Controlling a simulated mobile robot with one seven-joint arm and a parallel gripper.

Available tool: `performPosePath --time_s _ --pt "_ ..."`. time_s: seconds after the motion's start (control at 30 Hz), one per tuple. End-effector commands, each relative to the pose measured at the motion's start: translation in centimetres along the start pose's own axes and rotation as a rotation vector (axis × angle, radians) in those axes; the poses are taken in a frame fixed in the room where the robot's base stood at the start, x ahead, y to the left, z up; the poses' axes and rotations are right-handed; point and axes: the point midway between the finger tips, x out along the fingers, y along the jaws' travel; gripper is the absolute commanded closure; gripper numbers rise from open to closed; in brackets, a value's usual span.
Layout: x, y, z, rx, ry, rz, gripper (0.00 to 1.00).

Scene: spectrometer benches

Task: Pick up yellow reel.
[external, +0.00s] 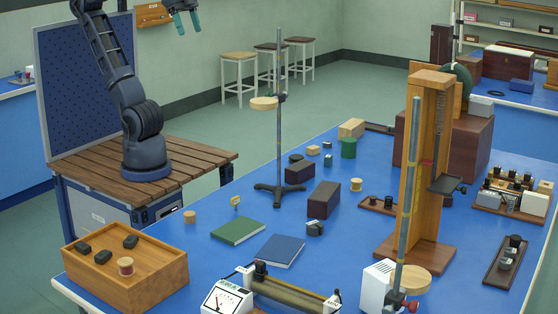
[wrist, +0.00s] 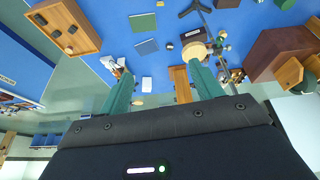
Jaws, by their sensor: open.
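The yellow reel (external: 355,184) is a small spool standing on the blue bench top, right of a dark brown block and left of the tall wooden stand. My gripper (external: 182,21) is raised high at the top of the external view, above and behind the bench's left side, far from the reel. Its two green fingers are apart with nothing between them. They also show in the wrist view (wrist: 161,68). I cannot make out the yellow reel in the wrist view.
A tall retort stand (external: 280,120) and the wooden stand (external: 430,170) rise from the bench. A dark brown block (external: 323,199), a green book (external: 239,230) and a blue book (external: 281,250) lie nearby. A wooden box (external: 150,287) carries a reddish reel (external: 125,266).

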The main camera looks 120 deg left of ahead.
Motion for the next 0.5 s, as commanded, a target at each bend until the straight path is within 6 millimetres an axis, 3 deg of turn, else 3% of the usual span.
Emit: performPosePath --time_s 0.27,0.5 --pt "-1.2 -2.1 -7.1 -0.189 -0.054 0.003 0.35" --pt "-1.5 -5.2 -14.3 -0.389 -0.108 -0.003 0.35"
